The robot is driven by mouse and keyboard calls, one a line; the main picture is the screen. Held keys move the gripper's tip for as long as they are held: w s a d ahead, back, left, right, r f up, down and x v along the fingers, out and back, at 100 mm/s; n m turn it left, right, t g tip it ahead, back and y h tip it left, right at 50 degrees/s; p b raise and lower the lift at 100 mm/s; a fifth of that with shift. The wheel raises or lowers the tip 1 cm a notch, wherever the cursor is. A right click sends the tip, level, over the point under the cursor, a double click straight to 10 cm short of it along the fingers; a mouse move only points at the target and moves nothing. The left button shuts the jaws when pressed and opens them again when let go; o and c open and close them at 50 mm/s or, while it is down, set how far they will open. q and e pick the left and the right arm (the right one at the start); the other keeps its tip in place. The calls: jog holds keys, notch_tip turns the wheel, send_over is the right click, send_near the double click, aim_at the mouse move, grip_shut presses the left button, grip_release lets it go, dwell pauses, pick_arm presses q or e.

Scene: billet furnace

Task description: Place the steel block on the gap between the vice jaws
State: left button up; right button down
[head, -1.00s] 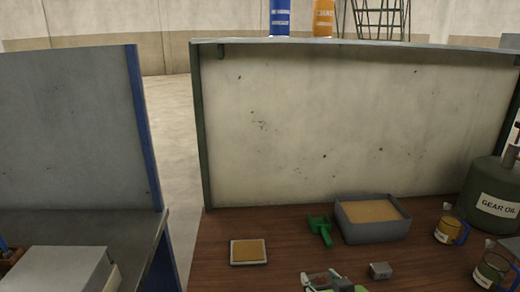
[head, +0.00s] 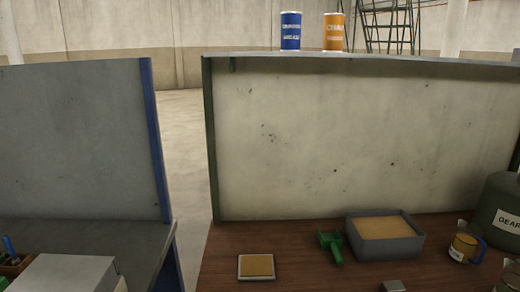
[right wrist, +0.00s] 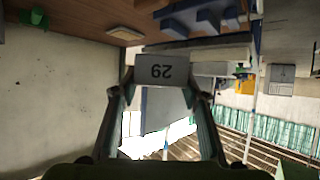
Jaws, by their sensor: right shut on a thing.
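In the right wrist view my right gripper (right wrist: 162,82) is shut on a grey steel block (right wrist: 162,68) marked 29, which reads upside down there. The block sits between the fingertips, in the air. In the head view a small grey block (head: 393,286) is cut by the bottom edge; I cannot tell whether it is the same one. A blue-grey stepped thing (right wrist: 205,18) at the top of the wrist view may be the vice, but its jaws are not clear. My left gripper is not in view.
On the wooden bench (head: 300,245) stand a shallow tan-filled tray (head: 256,267), a green tool (head: 331,246), a grey sand box (head: 385,250), an amber mug (head: 463,247) and a gear oil can (head: 503,215). A gap separates it from the grey bench (head: 120,240) at left.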

jog(key=shift+s+r+n+g+y, duration=0.3)
jog(key=shift+s+r+n+y, duration=0.15)
jog(key=shift+s+r, duration=0.3)
jog(key=w+d+f+m+t+h+b, duration=0.25)
jog(key=w+d+m+h, duration=0.25)
jog(key=d, duration=0.6)
jog(key=w+d+f+m+t+h+b, duration=0.1)
jog(key=w+d+m+t+h+b, duration=0.35)
jog(key=d, duration=0.75)
jog(key=shift+m+g, duration=0.5)
jog(key=shift+g, duration=0.4)
jog(key=w+d+f+p, duration=0.1)
jog(key=w+d+f, duration=0.1)
jog(key=w, duration=0.1)
jog(key=w+d+f+p, duration=0.1)
jog(key=w+d+f, duration=0.2)
jog(key=w, duration=0.1)
jog(key=w+d+f+p, duration=0.1)
jog(key=w+d+f, duration=0.2)
jog(key=w, duration=0.1)
jog(key=shift+w+f, duration=0.1)
jog(key=shift+f, duration=0.15)
jog(key=shift+w+d+f, duration=0.2)
jog(key=shift+w+f, duration=0.15)
jog(key=shift+f, duration=0.25)
notch_tip(320, 180, down, 2)
jog(key=shift+f+p, duration=0.1)
jog(key=shift+p, duration=0.45)
jog(key=shift+f, duration=0.4)
jog(key=shift+h, duration=0.3)
